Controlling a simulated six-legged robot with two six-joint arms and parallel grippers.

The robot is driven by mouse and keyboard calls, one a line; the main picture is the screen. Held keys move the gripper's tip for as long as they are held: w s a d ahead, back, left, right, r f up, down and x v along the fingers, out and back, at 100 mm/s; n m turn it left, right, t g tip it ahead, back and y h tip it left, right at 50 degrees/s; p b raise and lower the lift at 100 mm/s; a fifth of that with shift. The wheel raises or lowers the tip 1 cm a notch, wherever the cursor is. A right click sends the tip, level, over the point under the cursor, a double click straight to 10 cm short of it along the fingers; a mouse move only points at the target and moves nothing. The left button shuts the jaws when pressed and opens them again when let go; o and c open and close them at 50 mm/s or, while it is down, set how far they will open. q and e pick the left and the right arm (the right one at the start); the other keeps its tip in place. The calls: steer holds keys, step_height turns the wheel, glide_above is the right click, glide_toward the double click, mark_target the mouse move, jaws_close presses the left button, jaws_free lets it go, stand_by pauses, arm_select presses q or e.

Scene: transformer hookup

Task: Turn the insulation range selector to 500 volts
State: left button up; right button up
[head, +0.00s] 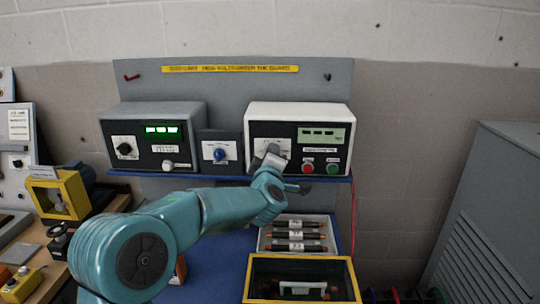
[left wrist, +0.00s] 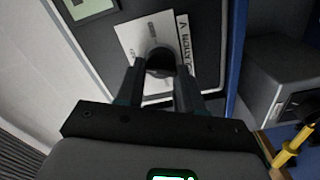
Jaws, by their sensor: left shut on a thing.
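The white-cased insulation tester (head: 298,113) stands on the shelf at right of the bench panel. Its selector is a dark knob (left wrist: 160,60) on a white label plate (left wrist: 133,38), seen in the left wrist view. My left gripper (head: 272,158) reaches the tester's front and covers the knob in the head view. In the left wrist view its two fingers (left wrist: 159,82) are shut on the knob from both sides. The scale marks and the knob's pointer are too dark or small to read. My right gripper is in neither view.
The tester also has a display (head: 322,134), a red button (head: 307,168) and a green button (head: 332,168). A blue-knobbed box (head: 220,153) and a grey meter (head: 155,137) stand to its left. A tray (head: 265,247) and a yellow-rimmed box (head: 258,290) lie below.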

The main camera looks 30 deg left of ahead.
arm_select(q)
steer(key=shift+d+f+m, duration=0.15)
steer(key=shift+f+m, duration=0.05)
steer(key=shift+m, duration=0.3)
steer(key=o, duration=1)
steer(key=shift+o, duration=0.2)
steer(key=shift+r, duration=0.15)
steer(key=shift+s, duration=0.1)
steer(key=b+v, duration=0.3)
steer(key=v, duration=1.3)
steer(key=shift+b, duration=0.3)
steer(key=shift+s, duration=0.2)
